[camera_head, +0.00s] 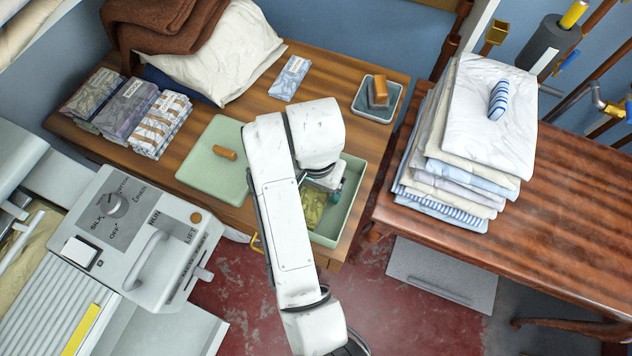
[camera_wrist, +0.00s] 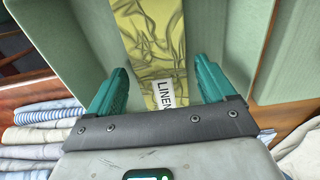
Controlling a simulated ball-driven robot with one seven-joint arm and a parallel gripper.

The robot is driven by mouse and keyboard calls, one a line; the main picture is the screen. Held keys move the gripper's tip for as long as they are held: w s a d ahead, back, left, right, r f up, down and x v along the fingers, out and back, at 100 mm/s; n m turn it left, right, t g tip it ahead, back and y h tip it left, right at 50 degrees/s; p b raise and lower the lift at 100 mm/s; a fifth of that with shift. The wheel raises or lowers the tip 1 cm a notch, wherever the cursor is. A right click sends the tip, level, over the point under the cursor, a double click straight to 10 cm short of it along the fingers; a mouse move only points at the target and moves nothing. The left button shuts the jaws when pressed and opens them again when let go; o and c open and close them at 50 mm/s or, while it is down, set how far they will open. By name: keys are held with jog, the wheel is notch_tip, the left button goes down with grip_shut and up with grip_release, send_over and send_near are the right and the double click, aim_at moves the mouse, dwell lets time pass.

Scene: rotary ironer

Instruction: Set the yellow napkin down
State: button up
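The yellow napkin (camera_head: 313,207) is patterned and lies in a green open box (camera_head: 349,203) at the front right of the wooden table. In the wrist view the napkin (camera_wrist: 152,40) carries a white label reading LINEN and lies flat between the green box walls (camera_wrist: 250,45). My gripper (camera_wrist: 160,66) is open, with one teal finger on each side of the napkin's near end. A narrow gap shows between each finger and the napkin. In the head view my gripper (camera_head: 328,184) is low in the box, partly hidden by my arm.
A green lid (camera_head: 205,165) with a wooden handle lies left of the box. Labelled cloth bundles (camera_head: 128,108), a blue packet (camera_head: 290,78) and a small tray (camera_head: 388,112) share the table. A tall linen stack (camera_head: 470,130) stands on the right table. The ironer (camera_head: 130,235) is front left.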

jog(key=shift+o, duration=0.2)
notch_tip(320, 180, up, 12)
jog(key=p, duration=0.5)
jog(key=shift+r, duration=0.15)
